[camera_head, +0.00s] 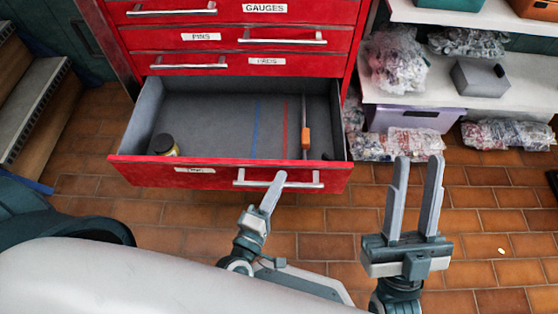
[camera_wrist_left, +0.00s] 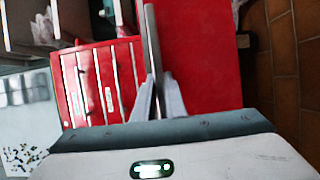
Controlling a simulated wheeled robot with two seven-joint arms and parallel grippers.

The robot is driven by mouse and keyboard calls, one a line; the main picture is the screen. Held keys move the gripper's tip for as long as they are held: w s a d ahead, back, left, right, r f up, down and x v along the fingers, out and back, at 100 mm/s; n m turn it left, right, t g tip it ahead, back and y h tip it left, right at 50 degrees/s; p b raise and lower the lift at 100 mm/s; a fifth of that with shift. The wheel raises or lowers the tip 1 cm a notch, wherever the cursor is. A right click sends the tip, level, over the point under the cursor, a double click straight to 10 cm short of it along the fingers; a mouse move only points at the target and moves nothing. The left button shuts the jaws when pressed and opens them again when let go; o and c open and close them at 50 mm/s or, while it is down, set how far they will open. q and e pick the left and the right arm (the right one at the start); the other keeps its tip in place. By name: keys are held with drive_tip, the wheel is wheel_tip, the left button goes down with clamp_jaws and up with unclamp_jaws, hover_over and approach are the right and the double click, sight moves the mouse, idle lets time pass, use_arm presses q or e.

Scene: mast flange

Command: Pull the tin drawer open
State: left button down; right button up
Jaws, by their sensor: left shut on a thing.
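The tin drawer (camera_head: 330,178) is the lowest red drawer in the head view and stands well out from the cabinet, its grey inside showing. Its label (camera_head: 195,170) is too small to read surely. My left gripper (camera_head: 272,188) is shut on the bar handle (camera_head: 305,185) at the drawer's front. In the left wrist view, the handle (camera_wrist_left: 151,45) runs between the fingers of the left gripper (camera_wrist_left: 157,98). My right gripper (camera_head: 416,165) is open and empty, to the right of the drawer.
The drawer holds a dark jar (camera_head: 164,145) and an orange-handled tool (camera_head: 306,140). Shut drawers (camera_head: 245,62) are above it. Shelves with bagged parts (camera_head: 395,62) and a lilac bin (camera_head: 410,118) stand at right. Steps (camera_head: 35,90) are at left. Tiled floor (camera_head: 490,205) is open at lower right.

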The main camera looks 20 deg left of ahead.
use_arm(q)
drive_tip(key=shift+s+d, duration=0.15)
drive_tip(key=shift+s, duration=0.45)
drive_tip(key=shift+s+d, duration=0.15)
drive_tip(key=shift+s, duration=0.4)
use_arm(e)
drive_tip(key=shift+a+f, duration=0.1)
drive_tip(key=shift+f, duration=0.05)
use_arm(q)
drive_tip(key=c, duration=1.8)
unclamp_jaws()
use_arm(e)
drive_tip(key=shift+f, duration=0.1)
